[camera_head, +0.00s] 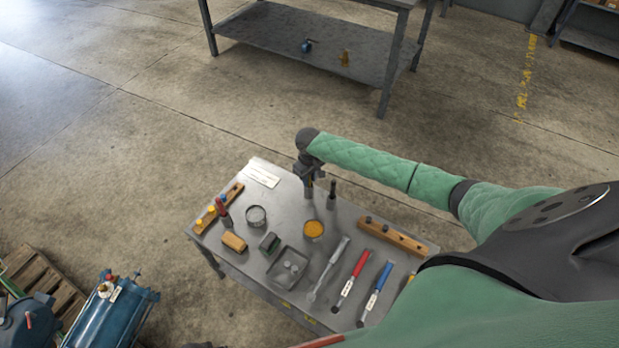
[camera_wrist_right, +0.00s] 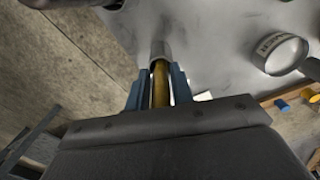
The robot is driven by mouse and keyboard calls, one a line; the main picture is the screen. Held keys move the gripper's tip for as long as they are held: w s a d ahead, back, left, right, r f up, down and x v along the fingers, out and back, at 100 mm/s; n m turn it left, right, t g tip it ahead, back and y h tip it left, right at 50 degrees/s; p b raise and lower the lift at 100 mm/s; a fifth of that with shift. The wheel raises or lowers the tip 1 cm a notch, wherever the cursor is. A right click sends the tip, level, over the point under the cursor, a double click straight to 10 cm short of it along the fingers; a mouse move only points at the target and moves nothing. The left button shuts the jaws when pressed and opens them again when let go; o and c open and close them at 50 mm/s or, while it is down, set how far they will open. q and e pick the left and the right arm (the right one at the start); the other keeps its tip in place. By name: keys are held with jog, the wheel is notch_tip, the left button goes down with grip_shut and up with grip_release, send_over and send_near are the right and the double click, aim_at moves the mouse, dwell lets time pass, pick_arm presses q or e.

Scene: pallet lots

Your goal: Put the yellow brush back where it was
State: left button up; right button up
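My right gripper (camera_head: 309,190) is over the far edge of the grey table (camera_head: 345,215), pointing down. The right wrist view shows its blue fingers (camera_wrist_right: 158,95) closed around a yellow-brown rod with a grey end, which looks like the yellow brush (camera_wrist_right: 160,82). I cannot tell whether its end touches the table. A red-handled tool (camera_head: 356,265) and a blue-handled tool (camera_head: 381,280) lie in a row at the table's near right. Another yellow piece (camera_head: 409,279) shows beside them, partly hidden by my arm. My left gripper is not in view.
A dark upright tool (camera_head: 331,190) stands close right of the gripper. A wooden block with holes (camera_head: 393,237) is at the right. A tin (camera_head: 256,215), a yellow-filled dish (camera_head: 314,229), a tray (camera_head: 289,267) and a pegged block (camera_head: 218,208) crowd the left and middle.

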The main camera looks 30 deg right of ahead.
jog(key=shift+o, duration=1.3)
jog(key=shift+r, duration=0.15)
